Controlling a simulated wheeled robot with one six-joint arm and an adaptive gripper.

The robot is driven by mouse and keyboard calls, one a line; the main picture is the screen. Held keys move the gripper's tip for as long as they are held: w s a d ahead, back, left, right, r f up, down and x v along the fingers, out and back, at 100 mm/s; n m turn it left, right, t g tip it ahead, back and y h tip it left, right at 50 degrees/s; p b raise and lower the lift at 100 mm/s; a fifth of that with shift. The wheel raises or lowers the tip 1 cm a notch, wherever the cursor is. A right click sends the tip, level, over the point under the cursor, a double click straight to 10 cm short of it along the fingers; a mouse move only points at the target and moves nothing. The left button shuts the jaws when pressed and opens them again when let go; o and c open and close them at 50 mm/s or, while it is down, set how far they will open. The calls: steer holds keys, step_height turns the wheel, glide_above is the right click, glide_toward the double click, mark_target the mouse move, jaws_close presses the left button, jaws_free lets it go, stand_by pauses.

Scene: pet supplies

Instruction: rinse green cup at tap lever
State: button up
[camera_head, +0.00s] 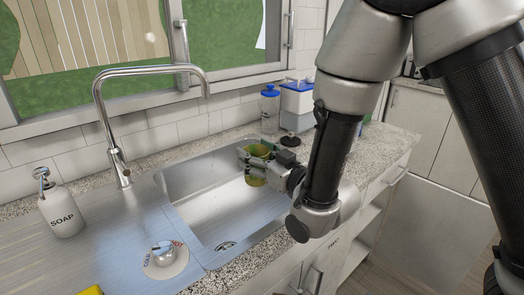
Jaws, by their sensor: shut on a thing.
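The green cup (256,181) is yellowish green and sits between the fingers of my gripper (256,161), which is shut on it. My gripper holds it over the right part of the steel sink (205,205), and its fingers hide the cup's middle. The tap (137,75) rises behind the sink to the left, its spout end above the back of the basin and left of the cup. A small lever (117,158) is on the tap's post. A round control knob (163,252) with HOT and COLD lettering is on the counter in front. No water stream shows.
A soap bottle (61,205) stands left of the tap. A blue-capped bottle (270,108) and a white container with a blue lid (297,103) stand behind the sink at right. A yellow item (89,291) shows at the bottom edge. The basin's left part is clear.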

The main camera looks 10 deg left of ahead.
steer(key=w+a+f, duration=0.1)
steer(key=w+a, duration=0.1)
steer(key=a, duration=0.4)
steer(key=w+a+f, duration=0.1)
steer(key=w+a, duration=0.2)
steer(key=a, duration=0.3)
steer(key=shift+a+f, duration=0.3)
steer(key=shift+f, duration=0.05)
steer(key=shift+w, duration=0.1)
stand_by(0.4)
steer(key=shift+w+d, duration=0.25)
steer(key=shift+w, duration=0.25)
steer(key=shift+s+a, duration=0.1)
steer(key=shift+s, duration=0.1)
steer(key=shift+s+a, duration=0.15)
steer(key=shift+s, duration=0.25)
steer(key=shift+w, duration=0.15)
steer(key=shift+w+d, duration=0.25)
steer(key=shift+w, duration=0.2)
